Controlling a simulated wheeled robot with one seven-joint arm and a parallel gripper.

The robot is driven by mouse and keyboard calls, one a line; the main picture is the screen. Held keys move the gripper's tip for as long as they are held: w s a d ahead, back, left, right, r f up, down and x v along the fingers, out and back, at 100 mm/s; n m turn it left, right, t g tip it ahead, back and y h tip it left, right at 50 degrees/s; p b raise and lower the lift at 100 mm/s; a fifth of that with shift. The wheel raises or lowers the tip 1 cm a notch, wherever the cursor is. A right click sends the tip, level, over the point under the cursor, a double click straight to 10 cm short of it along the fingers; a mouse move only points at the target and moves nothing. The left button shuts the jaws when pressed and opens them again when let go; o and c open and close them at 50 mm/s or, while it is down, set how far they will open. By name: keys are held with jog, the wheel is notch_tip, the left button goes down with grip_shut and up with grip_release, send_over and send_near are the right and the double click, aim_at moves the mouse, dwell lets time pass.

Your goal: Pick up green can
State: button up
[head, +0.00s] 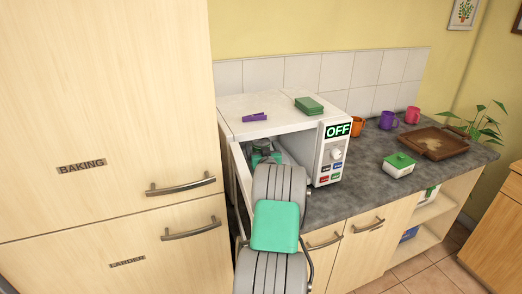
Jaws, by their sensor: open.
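I cannot clearly make out a green can; the small shapes inside the open microwave (328,176) are dark and partly covered by my arm. My arm reaches up from the bottom of the picture into the microwave's opening. My gripper (262,146) is only a small grey and green shape inside, and its fingers are hard to see; it is open. Whether it touches anything in there cannot be told.
A green block (309,105) and a purple object (254,117) lie on the microwave. On the counter are a white container with a green lid (398,166), a brown tray (431,147), and orange (358,126), purple (388,120) and pink (412,115) mugs. Tall cupboards (110,110) stand left.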

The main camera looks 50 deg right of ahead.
jog(key=shift+c, duration=0.5)
grip_shut()
jog(key=shift+r, duration=0.15)
dwell(0.5)
